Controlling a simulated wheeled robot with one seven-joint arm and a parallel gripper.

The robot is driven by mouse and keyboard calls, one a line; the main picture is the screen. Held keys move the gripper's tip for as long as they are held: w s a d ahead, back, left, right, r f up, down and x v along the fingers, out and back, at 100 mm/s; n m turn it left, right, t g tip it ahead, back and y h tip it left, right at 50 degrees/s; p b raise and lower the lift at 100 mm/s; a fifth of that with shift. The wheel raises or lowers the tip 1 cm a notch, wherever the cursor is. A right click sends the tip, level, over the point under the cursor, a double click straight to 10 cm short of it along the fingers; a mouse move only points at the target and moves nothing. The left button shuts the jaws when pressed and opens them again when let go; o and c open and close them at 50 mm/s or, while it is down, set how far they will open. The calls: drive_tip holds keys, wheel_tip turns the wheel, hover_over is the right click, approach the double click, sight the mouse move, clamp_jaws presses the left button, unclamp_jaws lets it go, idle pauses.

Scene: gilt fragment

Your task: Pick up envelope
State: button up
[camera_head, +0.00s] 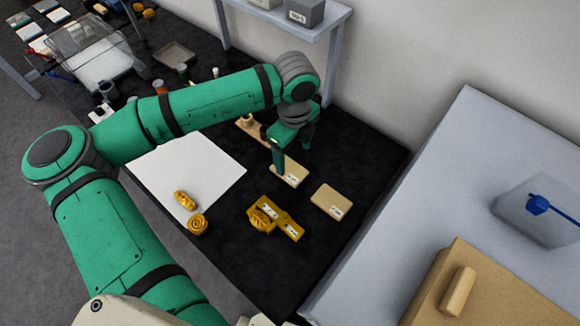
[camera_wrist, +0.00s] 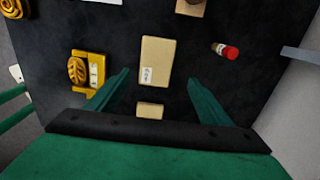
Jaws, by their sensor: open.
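A tan, flat, envelope-like rectangle with a white label (camera_head: 290,172) lies on the black table below my gripper (camera_head: 292,150). What looks like the same rectangle (camera_wrist: 156,60) shows in the wrist view, ahead of and between my fingers (camera_wrist: 158,80). My gripper is open, with nothing between the fingers, and points down; I cannot tell its exact height. A second tan labelled rectangle (camera_head: 331,201) lies to the right. Which of the two is the envelope is unclear. A small tan piece (camera_wrist: 150,110) shows nearer my palm.
Gilt fragments (camera_head: 266,216) with white labels lie close in front. Gold ornaments (camera_head: 197,225) lie by a white sheet (camera_head: 185,165). A red-capped vial (camera_wrist: 225,50) lies right in the wrist view. A wall and a shelf (camera_head: 285,22) stand behind; a grey counter (camera_head: 440,180) stands right.

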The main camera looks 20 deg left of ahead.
sight(289, 169)
drive_tip(key=shift+s+a+f, duration=0.1)
drive_tip(key=shift+a+f, duration=0.1)
drive_tip(key=shift+f, duration=0.85)
drive_tip(key=shift+s+a+f, duration=0.1)
drive_tip(key=shift+a+f, duration=0.05)
drive_tip(key=shift+f, duration=0.95)
drive_tip(key=shift+s+a+f, duration=0.1)
drive_tip(key=shift+a+f, duration=0.1)
drive_tip(key=shift+f, duration=0.85)
drive_tip(key=shift+c, duration=0.5)
drive_tip(key=shift+w, duration=0.15)
drive_tip(key=c, duration=1)
